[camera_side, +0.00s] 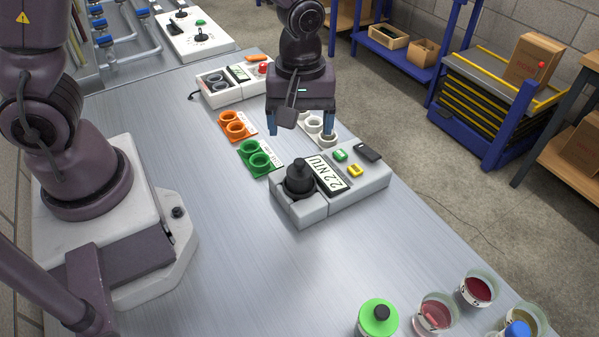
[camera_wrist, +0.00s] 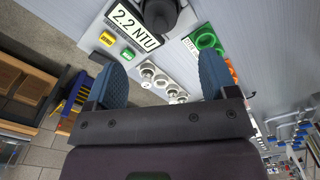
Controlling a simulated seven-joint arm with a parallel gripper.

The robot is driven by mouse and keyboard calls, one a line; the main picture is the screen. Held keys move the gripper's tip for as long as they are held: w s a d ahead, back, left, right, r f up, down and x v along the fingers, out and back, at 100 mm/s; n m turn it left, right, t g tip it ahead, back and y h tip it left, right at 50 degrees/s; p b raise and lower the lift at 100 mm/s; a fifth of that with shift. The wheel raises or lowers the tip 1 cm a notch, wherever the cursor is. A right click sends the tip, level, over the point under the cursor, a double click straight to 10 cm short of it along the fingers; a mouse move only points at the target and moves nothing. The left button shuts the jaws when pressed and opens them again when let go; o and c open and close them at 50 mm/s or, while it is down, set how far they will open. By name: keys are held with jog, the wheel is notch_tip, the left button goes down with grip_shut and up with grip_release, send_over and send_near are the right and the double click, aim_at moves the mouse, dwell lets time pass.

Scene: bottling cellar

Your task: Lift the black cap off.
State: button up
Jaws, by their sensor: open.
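The black cap (camera_side: 299,178) sits upright on the left end of a grey meter (camera_side: 352,196) whose display reads 2.2 NTU. In the wrist view the cap (camera_wrist: 159,12) is partly cut off by the top edge, and the meter's display (camera_wrist: 133,24) shows beside it. My gripper (camera_side: 301,130) is open and empty, behind and above the meter in the side view, apart from the cap. In the wrist view my gripper's two blue fingers (camera_wrist: 163,78) stand wide apart with nothing between them.
Green cup holders (camera_side: 260,163) and orange cup holders (camera_side: 238,131) stand left of the meter, white ones (camera_side: 327,138) behind it. Glass beakers (camera_side: 436,314) and a green-lidded container (camera_side: 378,318) stand at the front right. The table between is clear.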

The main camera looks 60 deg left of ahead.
aim_at(300, 160)
notch_tip(300, 160, down, 12)
jog(key=shift+r, duration=0.25)
jog(key=c, duration=1)
jog(key=shift+c, duration=0.2)
jog(key=shift+r, duration=0.15)
